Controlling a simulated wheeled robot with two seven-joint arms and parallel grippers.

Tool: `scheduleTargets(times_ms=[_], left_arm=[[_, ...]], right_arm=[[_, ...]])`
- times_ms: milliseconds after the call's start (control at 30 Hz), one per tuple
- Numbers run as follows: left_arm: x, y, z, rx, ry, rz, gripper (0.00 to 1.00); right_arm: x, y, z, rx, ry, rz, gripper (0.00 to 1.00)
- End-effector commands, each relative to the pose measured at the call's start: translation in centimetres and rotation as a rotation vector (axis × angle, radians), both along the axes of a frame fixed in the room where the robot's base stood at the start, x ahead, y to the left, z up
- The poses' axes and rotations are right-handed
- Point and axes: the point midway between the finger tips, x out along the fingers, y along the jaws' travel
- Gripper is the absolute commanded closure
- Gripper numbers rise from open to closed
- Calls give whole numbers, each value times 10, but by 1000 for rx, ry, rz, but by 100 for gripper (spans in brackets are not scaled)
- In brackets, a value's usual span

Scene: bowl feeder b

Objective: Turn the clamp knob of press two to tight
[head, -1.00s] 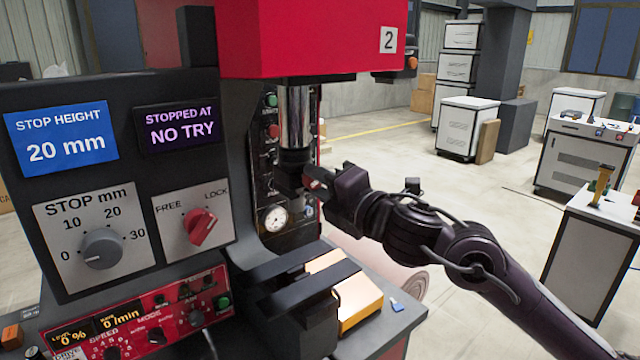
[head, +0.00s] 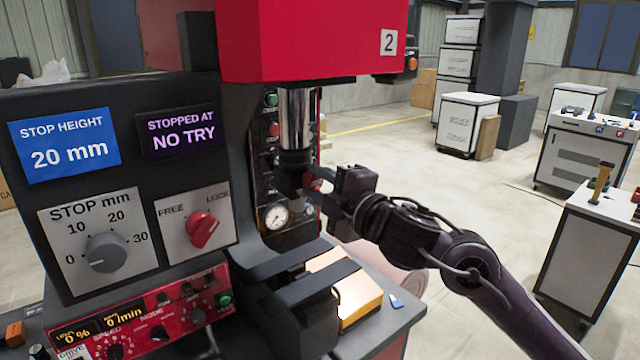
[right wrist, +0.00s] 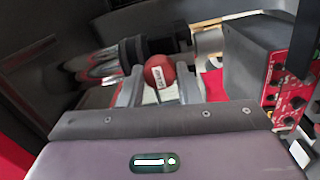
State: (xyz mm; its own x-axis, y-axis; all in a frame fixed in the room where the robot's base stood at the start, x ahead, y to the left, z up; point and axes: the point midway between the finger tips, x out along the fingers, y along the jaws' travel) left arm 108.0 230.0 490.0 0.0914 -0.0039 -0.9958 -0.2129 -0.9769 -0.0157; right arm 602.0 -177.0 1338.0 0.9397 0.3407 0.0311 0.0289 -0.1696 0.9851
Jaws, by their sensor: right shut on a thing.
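Press two (head: 300,40) is the red machine marked with a 2. Its steel ram (head: 295,118) ends in a dark chuck, and the red clamp knob (head: 314,183) is on that chuck's right side. My right gripper (head: 322,190) reaches in from the right and is shut on the knob. In the right wrist view, the round red clamp knob (right wrist: 160,72) with a white label sits between the two grey fingers of the right gripper (right wrist: 158,88). The label is too small to read. My left gripper is not in view.
A panel (head: 100,90) at left shows stop height 20 mm, with a grey stop dial (head: 105,252) and red lock switch (head: 203,229). A yellow block (head: 358,300) lies on the press bed below my gripper. White cabinets (head: 468,122) stand on the floor behind.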

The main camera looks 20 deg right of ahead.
Motion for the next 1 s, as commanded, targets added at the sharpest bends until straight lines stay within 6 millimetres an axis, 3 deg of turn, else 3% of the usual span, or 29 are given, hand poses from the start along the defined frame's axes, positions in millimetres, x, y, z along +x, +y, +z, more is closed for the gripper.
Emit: scheduleTargets(times_ms=[267,300,467,767,1000], left_arm=[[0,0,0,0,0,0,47],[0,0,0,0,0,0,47],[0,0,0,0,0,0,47],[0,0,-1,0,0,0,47],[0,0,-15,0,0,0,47]], right_arm=[[0,0,0,3,0,0,92],[0,0,0,3,0,0,68],[0,0,0,2,0,0,48],[-1,-1,0,0,0,0,48],[-31,-12,-5,-4,0,-2,48]])
